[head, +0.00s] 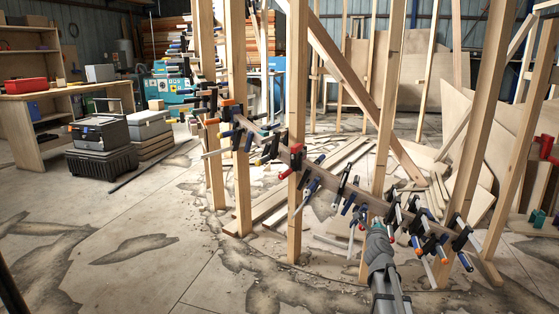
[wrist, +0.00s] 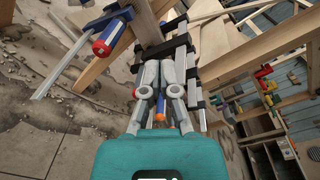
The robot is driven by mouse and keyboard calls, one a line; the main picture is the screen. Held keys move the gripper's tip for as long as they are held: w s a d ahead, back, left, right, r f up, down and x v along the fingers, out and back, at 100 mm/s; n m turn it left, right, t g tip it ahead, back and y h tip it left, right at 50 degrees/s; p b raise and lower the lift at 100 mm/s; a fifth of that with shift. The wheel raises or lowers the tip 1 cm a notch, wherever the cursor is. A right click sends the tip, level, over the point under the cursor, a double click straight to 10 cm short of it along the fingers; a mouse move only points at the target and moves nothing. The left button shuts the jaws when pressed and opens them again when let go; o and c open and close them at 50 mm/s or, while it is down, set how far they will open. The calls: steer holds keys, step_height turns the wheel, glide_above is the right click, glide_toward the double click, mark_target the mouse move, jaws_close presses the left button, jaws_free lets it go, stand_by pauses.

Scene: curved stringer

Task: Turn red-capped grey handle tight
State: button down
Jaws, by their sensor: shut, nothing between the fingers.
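My gripper (head: 377,228) is at the right part of the curved stringer (head: 340,190), among its bar clamps. In the wrist view my gripper (wrist: 159,72) has its two grey fingers together, with nothing seen held between them. A small red tip (wrist: 134,92) shows at the left edge of the fingers; it may be the red cap, but the grey handle itself is hidden or cannot be told apart. An orange tip (wrist: 159,108) shows below, between the finger links. A blue-and-red clamp handle (wrist: 108,38) lies to the upper left, apart from the fingers.
Several clamps crowd the stringer on both sides of my gripper, including a black clamp (head: 462,234) at the right. Upright wooden posts (head: 297,130) stand close by. Planks and offcuts (head: 350,155) lie behind. The concrete floor (head: 130,240) at the front left is clear.

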mark_target(391, 234)
steer(key=d+f+m+g+h+b, duration=0.2)
steer(key=d+f+m+b, duration=0.4)
steer(key=f, duration=0.6)
steer(key=shift+f+m+g+b, duration=0.3)
steer(key=shift+f+g+b, duration=0.1)
steer(key=shift+g+b, duration=0.4)
steer(key=shift+r, duration=0.1)
steer(key=w+d+r+p, duration=0.1)
steer(key=w, duration=0.5)
steer(key=shift+w+d, duration=0.25)
steer(key=shift+d+f, duration=0.3)
steer(key=shift+d, duration=0.05)
stand_by(0.6)
steer(key=shift+s+d+r, duration=0.25)
steer(key=shift+d+r, duration=0.05)
steer(key=shift+d, duration=0.3)
stand_by(0.9)
steer(key=shift+a+r+p, duration=0.1)
steer(key=shift+r+p, duration=0.1)
steer(key=shift+p, duration=0.2)
steer(key=shift+a+r, duration=0.1)
steer(key=shift+r, duration=0.1)
steer(key=shift+s, duration=0.1)
